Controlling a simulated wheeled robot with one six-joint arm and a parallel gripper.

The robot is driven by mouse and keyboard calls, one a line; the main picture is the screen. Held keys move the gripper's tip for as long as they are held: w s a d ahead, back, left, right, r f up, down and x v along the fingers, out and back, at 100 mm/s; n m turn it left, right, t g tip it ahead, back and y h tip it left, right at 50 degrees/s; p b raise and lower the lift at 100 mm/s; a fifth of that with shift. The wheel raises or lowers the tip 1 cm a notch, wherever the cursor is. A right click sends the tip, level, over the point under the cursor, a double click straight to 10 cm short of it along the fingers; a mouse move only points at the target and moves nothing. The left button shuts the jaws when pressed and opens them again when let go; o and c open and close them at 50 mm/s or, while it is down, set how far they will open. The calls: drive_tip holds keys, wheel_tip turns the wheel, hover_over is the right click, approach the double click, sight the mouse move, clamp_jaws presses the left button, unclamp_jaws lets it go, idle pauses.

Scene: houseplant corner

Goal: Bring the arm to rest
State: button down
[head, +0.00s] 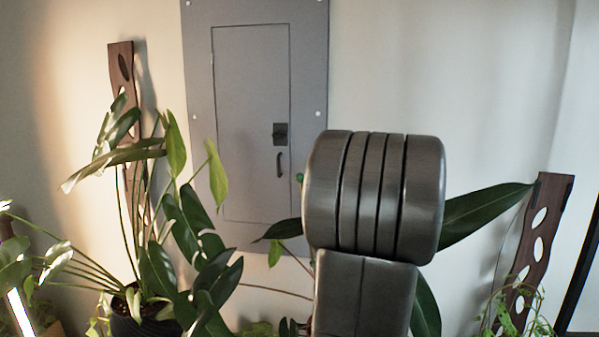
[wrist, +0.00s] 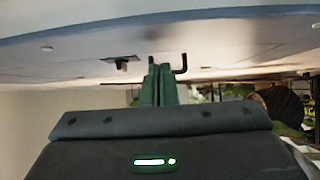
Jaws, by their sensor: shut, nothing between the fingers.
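My gripper (wrist: 158,84) shows in the wrist view as two green fingers pressed together, with nothing between them. In the head view my own dark arm link covers most of it. The grey wall panel (head: 225,140) has a closed-looking door with a dark latch (head: 280,134) and a small dark handle (head: 279,164). In the wrist view the panel (wrist: 225,45) lies edge-on beyond the fingers. The handle (wrist: 181,65) appears just right of the fingertips and the latch (wrist: 121,63) to their left. I cannot tell whether the fingertips touch the handle.
A large leafy plant (head: 175,216) in a dark pot (head: 143,325) stands at the left, in front of a wooden wavy board (head: 121,70). Another wooden board with holes (head: 540,225) leans at the right. Big leaves (head: 483,212) spread behind my arm. The upper right wall is bare.

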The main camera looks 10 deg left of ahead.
drive_tip(key=w+d, duration=0.1)
drive_tip(key=d, duration=0.2)
drive_tip(key=shift+w, duration=0.35)
drive_tip(key=shift+a, duration=0.15)
